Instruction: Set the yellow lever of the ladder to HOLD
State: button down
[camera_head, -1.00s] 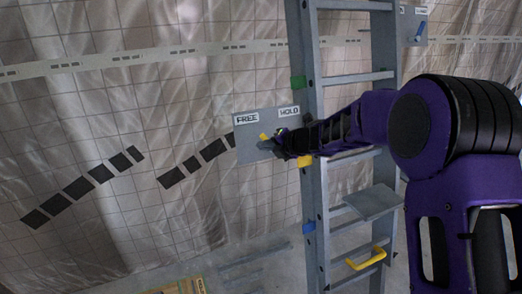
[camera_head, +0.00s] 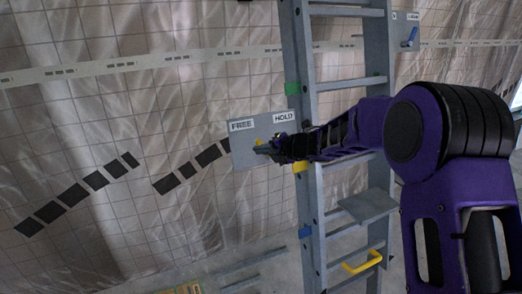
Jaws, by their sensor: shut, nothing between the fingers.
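The grey ladder (camera_head: 303,190) stands upright, with a grey plate (camera_head: 245,155) on its left rail. The plate carries a FREE label (camera_head: 242,125) at its upper left and a HOLD label (camera_head: 284,117) at its upper right. A small part of the yellow lever (camera_head: 258,142) shows on the plate, between the two labels and lower down. My gripper (camera_head: 262,149) is at the plate, shut and empty, right by the lever. The gripper and wrist hide most of the lever, so its exact angle and any contact are unclear.
A yellow handle (camera_head: 362,262) and a grey step (camera_head: 368,205) are lower on the ladder. A second plate with a blue lever (camera_head: 411,37) is at the upper right. Translucent sheeting (camera_head: 120,120) hangs behind. The space left of the plate is clear.

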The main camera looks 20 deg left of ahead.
aim_at(266, 136)
jog(key=shift+w+d+r, duration=0.1)
jog(key=shift+r, duration=0.05)
jog(key=w+m+y, duration=0.1)
jog(key=m, duration=0.2)
jog(key=w+d+m+y+p, duration=0.1)
jog(key=m, duration=0.2)
jog(key=w+d+r+m+t, duration=0.1)
jog(key=m, duration=0.1)
jog(key=shift+d+r+m+y, duration=0.1)
jog(key=shift+d+m+y, duration=0.1)
jog(key=shift+m+y, duration=0.2)
jog(key=shift+w+d+m+t+b, duration=0.3)
jog(key=shift+w+m+t, duration=0.1)
jog(key=shift+m, duration=0.7)
jog(key=shift+w+d+m+t+b, duration=0.3)
jog(key=shift+m+t, duration=0.1)
jog(key=shift+m, duration=0.7)
